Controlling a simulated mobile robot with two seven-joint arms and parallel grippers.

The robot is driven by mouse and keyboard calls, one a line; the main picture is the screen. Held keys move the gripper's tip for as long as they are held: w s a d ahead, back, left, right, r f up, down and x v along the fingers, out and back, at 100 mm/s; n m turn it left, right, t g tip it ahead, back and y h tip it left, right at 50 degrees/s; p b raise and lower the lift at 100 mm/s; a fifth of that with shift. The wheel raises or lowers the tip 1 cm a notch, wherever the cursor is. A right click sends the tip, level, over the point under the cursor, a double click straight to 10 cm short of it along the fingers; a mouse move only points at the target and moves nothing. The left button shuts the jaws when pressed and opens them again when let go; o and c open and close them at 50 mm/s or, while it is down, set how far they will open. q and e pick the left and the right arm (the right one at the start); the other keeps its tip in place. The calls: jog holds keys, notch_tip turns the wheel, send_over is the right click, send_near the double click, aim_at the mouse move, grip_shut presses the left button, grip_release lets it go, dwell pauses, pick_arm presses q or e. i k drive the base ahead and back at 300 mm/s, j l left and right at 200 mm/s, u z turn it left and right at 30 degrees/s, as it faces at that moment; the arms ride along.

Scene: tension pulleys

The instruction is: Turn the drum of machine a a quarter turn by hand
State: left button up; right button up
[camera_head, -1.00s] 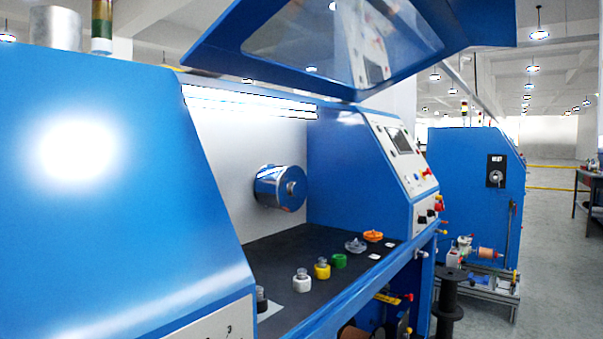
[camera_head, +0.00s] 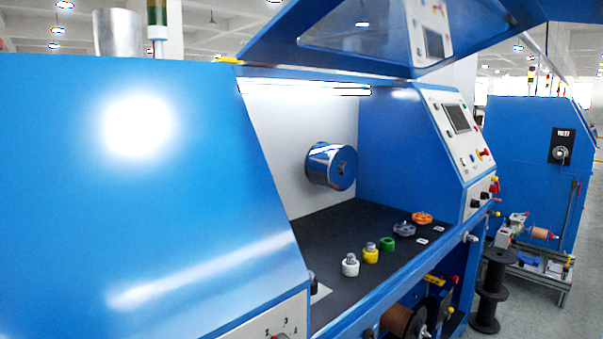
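The drum (camera_head: 331,166) is a shiny metal cylinder on the pale back wall inside the blue machine (camera_head: 130,200) in front of me. Its axle end faces out to the right. The machine's clear-windowed lid (camera_head: 370,42) is raised above the bay. No letter marking the machine as a is readable. Neither of my grippers shows in the head view, and nothing touches the drum.
On the dark bay floor (camera_head: 345,222) stand a white pot (camera_head: 350,267), a yellow pot (camera_head: 371,256), a green ring (camera_head: 388,244), a grey wheel (camera_head: 405,228) and an orange wheel (camera_head: 422,218). A control panel (camera_head: 457,118) is at right. A black spool (camera_head: 488,290) stands on the floor.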

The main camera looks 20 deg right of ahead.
aim_at(337, 167)
jog(key=l+u, duration=0.95)
jog(key=k+l+u, duration=0.2)
jog(key=l, duration=0.2)
jog(key=k+l+u, duration=0.1)
jog(key=l, duration=0.3)
jog(key=k+l, duration=0.15)
jog(key=l, duration=0.25)
jog(key=i+u, duration=0.05)
